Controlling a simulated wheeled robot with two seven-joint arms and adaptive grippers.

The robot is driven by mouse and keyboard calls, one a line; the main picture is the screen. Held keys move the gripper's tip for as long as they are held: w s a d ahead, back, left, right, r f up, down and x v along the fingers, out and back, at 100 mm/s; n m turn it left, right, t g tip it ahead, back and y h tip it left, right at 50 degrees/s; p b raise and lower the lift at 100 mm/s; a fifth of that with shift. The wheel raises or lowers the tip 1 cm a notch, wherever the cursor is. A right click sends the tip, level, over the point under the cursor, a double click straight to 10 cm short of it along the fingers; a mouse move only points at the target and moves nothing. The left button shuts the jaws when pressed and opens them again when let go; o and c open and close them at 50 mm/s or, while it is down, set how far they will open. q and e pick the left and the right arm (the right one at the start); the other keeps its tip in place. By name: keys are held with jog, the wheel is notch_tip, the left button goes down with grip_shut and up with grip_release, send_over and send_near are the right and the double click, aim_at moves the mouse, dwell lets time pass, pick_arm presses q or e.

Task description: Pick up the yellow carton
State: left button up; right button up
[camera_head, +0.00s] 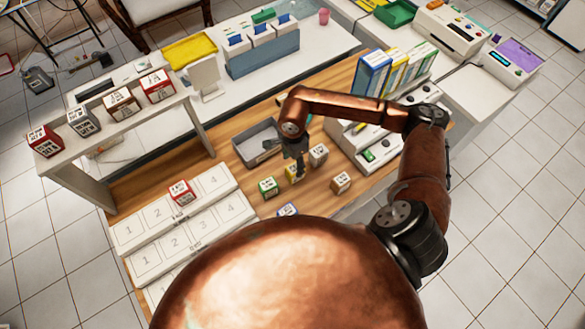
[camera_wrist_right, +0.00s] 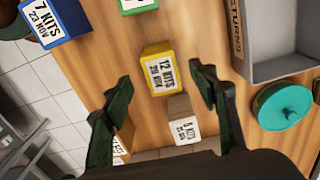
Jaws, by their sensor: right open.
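The yellow carton (camera_wrist_right: 158,67), labelled 12 KITS, stands on the wooden tabletop in the right wrist view. In the head view the yellow carton (camera_head: 290,174) is partly covered by my right gripper (camera_head: 297,171), which points down over it. In the wrist view my right gripper (camera_wrist_right: 160,80) is open, with one finger to each side of the carton and nothing held. Its exact height above the carton is hard to tell. My left gripper is not in view.
Near the yellow carton stand a green carton (camera_head: 268,187), a whitish carton (camera_head: 318,154), a tan carton (camera_head: 341,182) and a blue carton (camera_head: 287,210). A grey bin (camera_wrist_right: 243,62) and a teal round object (camera_wrist_right: 283,107) lie to the right in the wrist view. Numbered trays (camera_head: 143,229) are left.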

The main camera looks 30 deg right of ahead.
aim_at(295, 168)
jog(key=shift+s+d+f, duration=0.1)
jog(key=shift+d+f, duration=0.1)
jog(key=shift+f, duration=0.4)
jog(key=shift+d+f, duration=0.15)
jog(key=shift+f, duration=0.45)
notch_tip(295, 168, down, 3)
jog(key=shift+d+f+p, duration=0.15)
jog(key=shift+f+p, duration=0.05)
jog(key=shift+p, duration=0.25)
jog(key=c, duration=1.2)
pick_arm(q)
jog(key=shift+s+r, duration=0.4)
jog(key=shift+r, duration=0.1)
pick_arm(e)
jog(key=shift+c, duration=0.4)
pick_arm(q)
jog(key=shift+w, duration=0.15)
pick_arm(e)
jog(key=shift+r, duration=0.1)
